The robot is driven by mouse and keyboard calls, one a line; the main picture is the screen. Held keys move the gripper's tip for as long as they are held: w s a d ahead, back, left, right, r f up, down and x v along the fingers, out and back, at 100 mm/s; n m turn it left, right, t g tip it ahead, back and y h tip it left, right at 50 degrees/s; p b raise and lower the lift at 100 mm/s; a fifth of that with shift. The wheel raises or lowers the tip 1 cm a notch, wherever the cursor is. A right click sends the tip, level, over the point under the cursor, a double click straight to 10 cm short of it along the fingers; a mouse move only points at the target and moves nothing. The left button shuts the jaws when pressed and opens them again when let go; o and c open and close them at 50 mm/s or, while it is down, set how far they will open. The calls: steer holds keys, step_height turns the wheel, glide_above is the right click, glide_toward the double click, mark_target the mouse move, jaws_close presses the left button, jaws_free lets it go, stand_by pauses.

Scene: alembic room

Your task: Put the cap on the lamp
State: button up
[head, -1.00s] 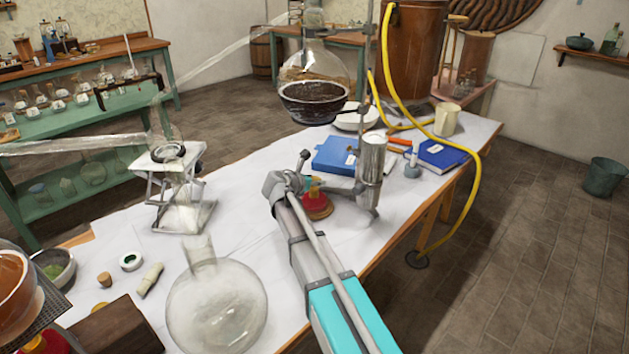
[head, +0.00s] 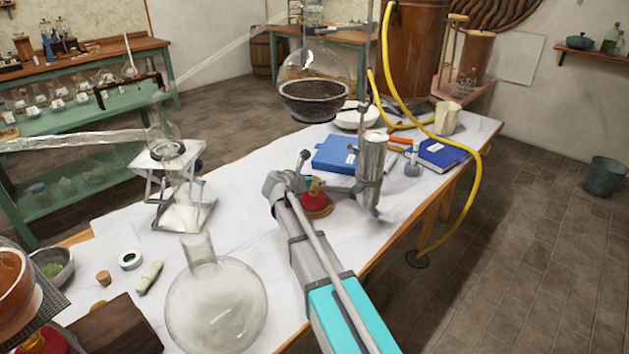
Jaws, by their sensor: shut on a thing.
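The red lamp (head: 317,205) stands on the white-covered table, just right of my wrist. Its left side and top are partly hidden by my arm. My gripper (head: 293,186) is at the far end of my grey and turquoise arm, close beside the lamp's top. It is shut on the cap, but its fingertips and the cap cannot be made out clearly. Whether the cap touches the lamp is hidden.
A metal cylinder (head: 371,158) stands close right of the lamp. A blue book (head: 336,154) lies behind. A dark bowl (head: 313,101) under a glass flask is above the table's far part. A large round flask (head: 216,305) is in front left. Bare cloth lies left of my wrist.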

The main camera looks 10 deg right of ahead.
steer(key=shift+f+b, duration=0.3)
stand_by(0.6)
steer(key=o, duration=1.1)
steer(key=shift+r, duration=0.2)
